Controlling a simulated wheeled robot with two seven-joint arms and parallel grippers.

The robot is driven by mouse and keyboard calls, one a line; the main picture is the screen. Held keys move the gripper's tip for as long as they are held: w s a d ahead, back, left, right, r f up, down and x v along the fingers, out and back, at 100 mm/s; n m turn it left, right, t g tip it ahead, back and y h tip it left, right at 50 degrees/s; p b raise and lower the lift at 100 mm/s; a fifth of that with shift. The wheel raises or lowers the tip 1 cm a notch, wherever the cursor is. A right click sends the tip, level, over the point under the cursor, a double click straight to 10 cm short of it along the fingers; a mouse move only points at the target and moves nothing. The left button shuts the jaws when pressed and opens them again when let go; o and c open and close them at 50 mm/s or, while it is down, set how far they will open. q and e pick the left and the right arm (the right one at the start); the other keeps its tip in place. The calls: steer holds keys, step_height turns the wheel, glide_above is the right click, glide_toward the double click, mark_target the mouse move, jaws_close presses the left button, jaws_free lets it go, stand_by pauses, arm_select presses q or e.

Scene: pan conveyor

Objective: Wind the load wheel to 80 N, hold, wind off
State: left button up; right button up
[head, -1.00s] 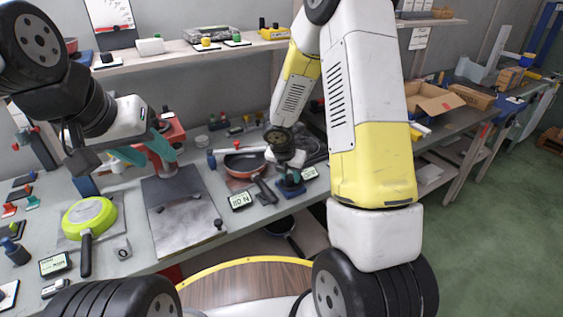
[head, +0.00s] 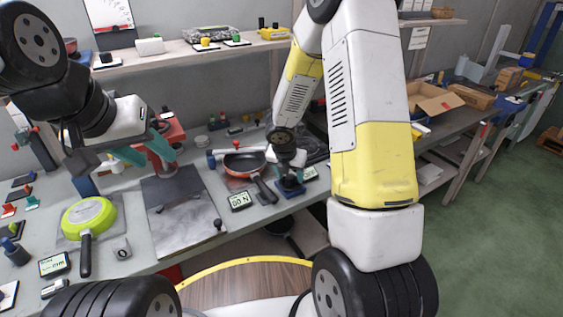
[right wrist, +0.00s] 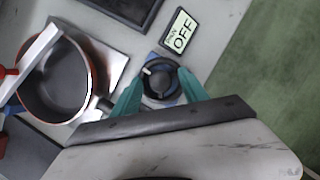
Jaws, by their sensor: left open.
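The load wheel (right wrist: 158,80) is a black ring with a pale mark, on a blue base, in the right wrist view. My right gripper (right wrist: 159,86) has its teal fingers on either side of it, seemingly touching its rim; in the head view my right gripper (head: 291,176) is over the blue base (head: 290,190). A force display (head: 240,201) ends in N; its digits are too small to read surely. A red pan (head: 240,165) stands beside the wheel, a white bar across it. My left gripper (head: 146,151) is open and empty above the bench's back left.
A display reading OFF (right wrist: 179,32) stands beside the wheel. A green pan (head: 88,216) lies at the left on a grey plate. A dark-and-grey panel (head: 180,205) lies mid-bench. A small dark knob (head: 218,224) stands on its right edge. A shelf runs behind.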

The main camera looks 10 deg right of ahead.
steer(key=v, duration=0.7)
steer(key=shift+s+r, duration=0.15)
steer(key=shift+r, duration=0.2)
step_height(320, 180, up, 8)
steer(key=m, duration=0.8)
glide_above(287, 188)
steer(key=s+d, duration=0.3)
steer(key=s, duration=0.1)
steer(key=s+r+m, duration=0.6)
steer(key=m, duration=0.1)
steer(key=s+a+r+m+t+y, duration=0.2)
steer(key=s+r+m, duration=0.5)
steer(key=s+m, duration=0.4)
steer(key=a+m+y, duration=0.1)
steer(key=m+y, duration=0.1)
steer(key=m, duration=0.1)
steer(key=shift+s+r+m, duration=0.15)
steer(key=shift+s+m, duration=0.15)
steer(key=shift+s, duration=0.1)
